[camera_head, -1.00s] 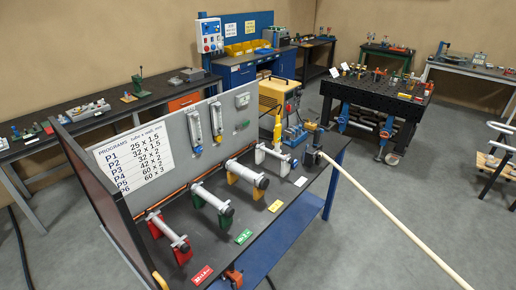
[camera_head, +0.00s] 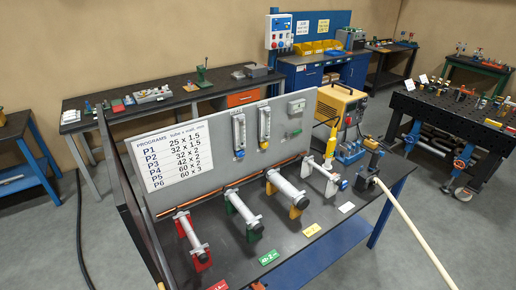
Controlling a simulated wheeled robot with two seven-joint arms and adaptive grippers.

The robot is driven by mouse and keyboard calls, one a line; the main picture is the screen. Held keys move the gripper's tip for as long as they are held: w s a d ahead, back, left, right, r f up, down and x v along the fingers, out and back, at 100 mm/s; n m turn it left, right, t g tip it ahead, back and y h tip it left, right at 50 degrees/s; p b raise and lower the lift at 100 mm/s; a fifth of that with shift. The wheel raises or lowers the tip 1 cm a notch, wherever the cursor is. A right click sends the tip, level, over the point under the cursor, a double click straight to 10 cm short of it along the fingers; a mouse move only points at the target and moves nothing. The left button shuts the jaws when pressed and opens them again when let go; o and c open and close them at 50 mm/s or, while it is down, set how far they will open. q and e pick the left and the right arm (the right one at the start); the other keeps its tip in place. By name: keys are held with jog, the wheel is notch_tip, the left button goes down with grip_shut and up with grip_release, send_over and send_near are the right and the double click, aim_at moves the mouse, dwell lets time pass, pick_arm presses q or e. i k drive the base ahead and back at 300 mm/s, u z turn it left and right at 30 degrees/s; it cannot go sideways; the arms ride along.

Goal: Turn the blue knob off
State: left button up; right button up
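A small blue knob (camera_head: 240,154) appears at the foot of the left clear flow meter (camera_head: 239,131) on the grey upright panel (camera_head: 208,143). It is too small to tell which way it is turned. A second flow meter (camera_head: 264,122) with yellow in it is mounted to its right. Another blue round part (camera_head: 344,185) sits on the front end of the rod on white supports. I cannot tell whether it is a knob. Neither of my grippers is in view.
The dark bench (camera_head: 290,240) carries several grey cylinders on red, green, yellow and white supports. A program sign (camera_head: 168,163) is on the panel. A long pale tube (camera_head: 415,235) runs from the bench's right end towards the front. Grey floor is open at right.

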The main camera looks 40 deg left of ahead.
aim_at(240, 153)
jog(key=i, duration=2.5)
jog(key=u, duration=2.55)
